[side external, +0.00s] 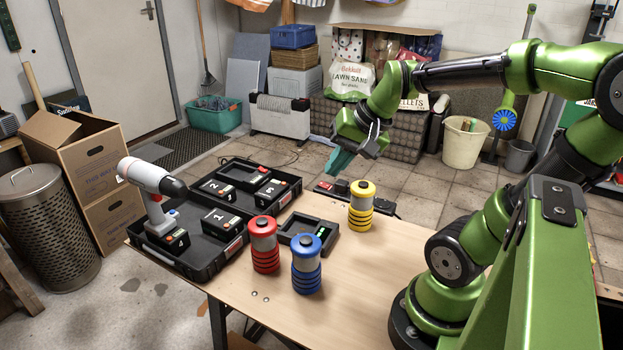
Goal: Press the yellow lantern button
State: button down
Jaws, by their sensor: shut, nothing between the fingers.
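The yellow lantern (361,206) stands upright on the wooden workbench (350,285), toward its back right. It has a grey middle band and a yellow top; its button is too small to make out. A red lantern (264,245) and a blue lantern (307,265) stand upright to its left and front. My gripper (332,172) is in the air, to the upper left of the yellow lantern in the picture. Its teal fingers point down and left, and they are shut and empty. They appear apart from the lantern.
An open black case (215,250) with numbered batteries and a drill (155,195) fills the left of the bench. A power strip (345,190) lies behind the yellow lantern.

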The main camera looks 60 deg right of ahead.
aim_at(365, 184)
jog(key=s+d+m+t, duration=0.1)
jog(key=d+m, duration=1.2)
jog(key=d, duration=0.1)
jog(key=shift+s+d+r+m+y, duration=0.15)
jog(key=shift+r+m+y, duration=0.15)
jog(key=shift+r, duration=0.15)
jog(key=shift+f, duration=4.45)
jog(key=shift+f, duration=0.1)
jog(key=shift+f, duration=0.3)
